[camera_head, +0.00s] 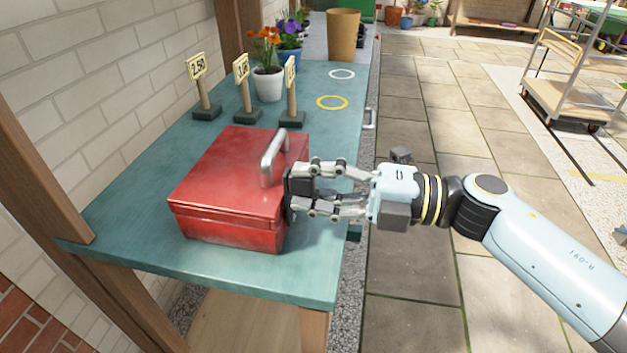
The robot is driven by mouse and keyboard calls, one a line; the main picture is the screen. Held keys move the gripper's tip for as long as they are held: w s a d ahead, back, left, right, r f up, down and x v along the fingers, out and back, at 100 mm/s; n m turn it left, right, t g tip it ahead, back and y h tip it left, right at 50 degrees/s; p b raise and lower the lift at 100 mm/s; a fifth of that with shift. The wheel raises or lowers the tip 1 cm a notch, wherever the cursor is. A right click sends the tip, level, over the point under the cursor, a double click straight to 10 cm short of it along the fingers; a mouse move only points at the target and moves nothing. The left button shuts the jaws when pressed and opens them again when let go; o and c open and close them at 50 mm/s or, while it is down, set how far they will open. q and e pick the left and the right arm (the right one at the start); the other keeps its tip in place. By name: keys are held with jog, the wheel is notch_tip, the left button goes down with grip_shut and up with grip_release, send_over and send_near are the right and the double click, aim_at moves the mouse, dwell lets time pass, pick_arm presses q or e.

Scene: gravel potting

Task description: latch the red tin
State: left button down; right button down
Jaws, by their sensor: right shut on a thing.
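The red tin (225,190) is a box with a silver handle (273,157) on its lid. It sits near the front edge of the teal table, and its lid looks down. My right gripper (292,195) reaches in from the right, with its fingertips at the tin's right side. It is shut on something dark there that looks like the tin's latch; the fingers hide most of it. My left gripper is not in view.
Several price signs (241,88) stand behind the tin on the teal table (150,258). Flower pots (267,82) and a tan pot (343,35) are at the back. A yellow ring (332,102) and a white ring mark clear tabletop. A cart (570,95) stands at right.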

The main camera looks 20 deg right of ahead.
dwell(0.3)
jog(key=c, duration=1)
grip_release()
jog(key=shift+o, duration=0.2)
jog(key=v, duration=1.2)
